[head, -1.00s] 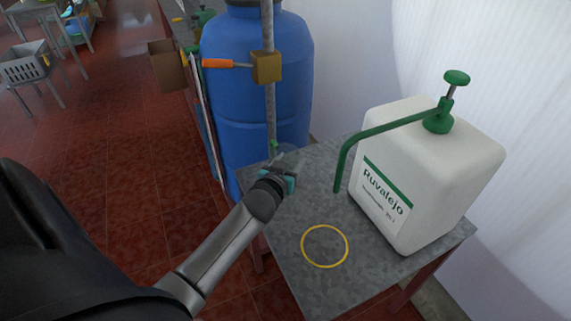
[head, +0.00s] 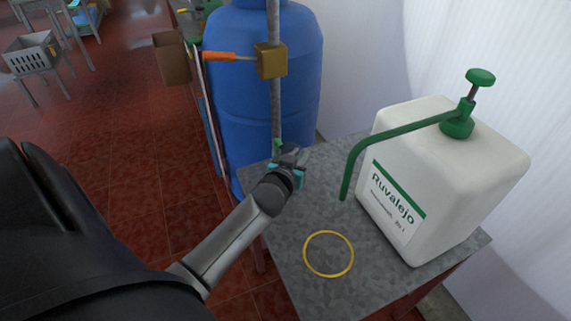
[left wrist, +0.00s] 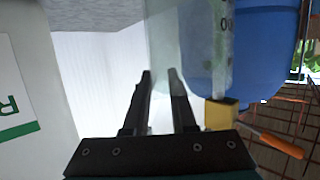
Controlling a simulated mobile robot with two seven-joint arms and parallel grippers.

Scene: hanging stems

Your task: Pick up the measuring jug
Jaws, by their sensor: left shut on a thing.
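The measuring jug (left wrist: 165,40) is clear, faintly green and carries scale marks. In the left wrist view it stands at the top middle, in front of the blue barrel. My left gripper (head: 292,158) is above the back left part of the grey table, beside the upright pipe, and hides most of the jug in the head view. Its two dark fingers reach up to the jug in the left wrist view (left wrist: 159,76), and it is shut on the jug. Exactly which part is gripped is hard to see through the clear wall. My right gripper is out of view.
The grey table (head: 290,228) bears a yellow ring (head: 328,254) and a white canister (head: 450,165) with a green pump and spout. A blue barrel (head: 240,95) and a pipe with a brass valve (head: 271,60) and orange handle stand behind. Open tabletop lies around the ring.

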